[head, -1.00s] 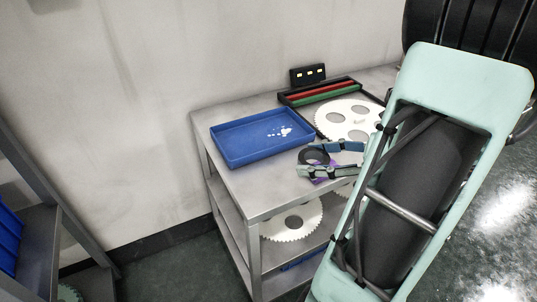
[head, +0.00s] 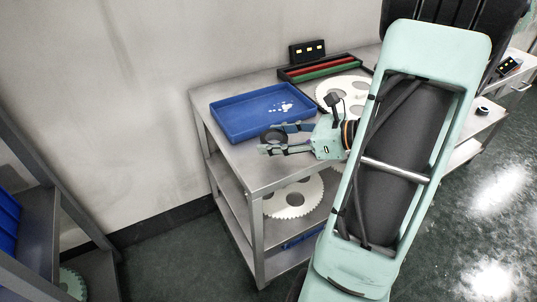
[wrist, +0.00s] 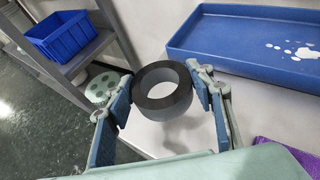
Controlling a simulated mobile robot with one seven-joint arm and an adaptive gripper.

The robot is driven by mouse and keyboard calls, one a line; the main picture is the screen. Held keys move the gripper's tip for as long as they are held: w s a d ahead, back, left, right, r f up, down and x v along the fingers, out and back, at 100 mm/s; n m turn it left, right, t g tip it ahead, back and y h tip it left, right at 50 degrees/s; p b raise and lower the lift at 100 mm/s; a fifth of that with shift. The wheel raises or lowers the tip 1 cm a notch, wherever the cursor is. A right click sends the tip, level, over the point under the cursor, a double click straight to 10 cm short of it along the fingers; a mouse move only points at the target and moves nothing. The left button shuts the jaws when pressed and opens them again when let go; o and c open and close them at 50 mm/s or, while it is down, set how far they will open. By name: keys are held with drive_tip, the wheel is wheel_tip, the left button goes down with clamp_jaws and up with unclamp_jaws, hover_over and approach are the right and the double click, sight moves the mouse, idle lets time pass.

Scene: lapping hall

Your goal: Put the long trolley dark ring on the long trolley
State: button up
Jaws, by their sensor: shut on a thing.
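The dark ring (wrist: 176,106) is a thick, plain black ring with an open centre. My gripper (wrist: 163,97) is shut on it, with one finger on each side of its outer wall. In the head view my gripper (head: 272,143) reaches left from my arm, and the ring (head: 269,134) shows between its fingers, over the front left of a grey metal shelved table (head: 243,174). The wrist view shows the ring above the pale top; the gap below is unclear. I cannot tell which piece of furniture is the long trolley.
A blue tray (head: 225,128) with white spots lies behind the gripper. A large white toothed disc (head: 335,86), red and green bars (head: 325,71) and a black box with lights (head: 309,52) stand further back. Another shelved unit (head: 487,124) shows at right, a shelf rack (head: 40,238) at left.

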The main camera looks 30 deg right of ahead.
sight(268, 158)
drive_tip(key=shift+w+a+f, duration=0.2)
drive_tip(key=shift+w+f, duration=0.15)
drive_tip(key=shift+f, duration=0.1)
drive_tip(key=shift+w+a+f, duration=0.15)
drive_tip(key=shift+w+f, duration=0.2)
drive_tip(key=shift+f, duration=0.1)
drive_tip(key=shift+w+a+f+b, duration=0.15)
drive_tip(key=shift+f+b, duration=0.2)
drive_tip(key=shift+f, duration=0.6)
drive_tip(key=shift+w+f+b, duration=0.1)
drive_tip(key=shift+f+b, duration=0.25)
drive_tip(key=shift+f, duration=0.55)
drive_tip(key=shift+f, duration=0.2)
drive_tip(key=o, duration=1.3)
drive_tip(key=shift+c, duration=0.2)
drive_tip(key=shift+r, duration=0.2)
